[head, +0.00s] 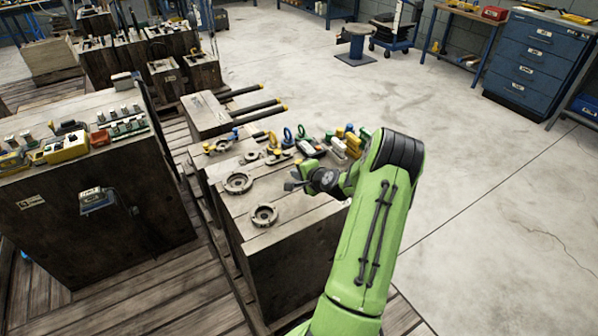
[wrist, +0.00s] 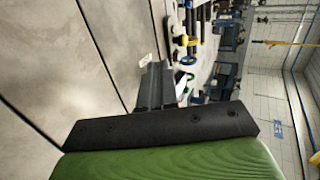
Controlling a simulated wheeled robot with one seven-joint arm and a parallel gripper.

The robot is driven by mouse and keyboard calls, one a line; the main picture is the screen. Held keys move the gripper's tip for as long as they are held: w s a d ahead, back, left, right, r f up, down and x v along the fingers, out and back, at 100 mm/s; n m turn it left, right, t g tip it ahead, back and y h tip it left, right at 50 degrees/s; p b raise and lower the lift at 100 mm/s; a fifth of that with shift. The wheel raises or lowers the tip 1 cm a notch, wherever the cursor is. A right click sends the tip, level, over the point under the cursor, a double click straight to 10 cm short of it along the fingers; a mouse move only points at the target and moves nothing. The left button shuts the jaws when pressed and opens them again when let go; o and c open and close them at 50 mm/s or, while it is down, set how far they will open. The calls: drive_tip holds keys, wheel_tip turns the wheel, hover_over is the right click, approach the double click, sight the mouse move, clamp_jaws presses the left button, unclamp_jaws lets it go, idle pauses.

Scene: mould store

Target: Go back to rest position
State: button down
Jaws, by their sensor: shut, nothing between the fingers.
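My green arm reaches up from the bottom of the head view, and my gripper (head: 294,184) is above the top of a grey mould block (head: 290,229). The gripper is shut and empty. In the wrist view the shut gripper fingers (wrist: 155,82) point away from the camera, with no object between them. The wrist view looks sideways past the fingers at the floor and the workshop beyond. The arm hides part of the block's right side.
Two round metal rings, one nearer (head: 263,216) and one farther (head: 238,182), lie on the block, with several coloured shackles and clamps behind. Another block (head: 97,200) stands to the left. A blue drawer cabinet (head: 537,60) stands at the upper right. The concrete floor (head: 480,170) to the right is clear.

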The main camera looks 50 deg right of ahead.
drive_tip(key=shift+s+a+r, duration=0.15)
drive_tip(key=shift+s+r, duration=0.05)
drive_tip(key=shift+s, duration=0.15)
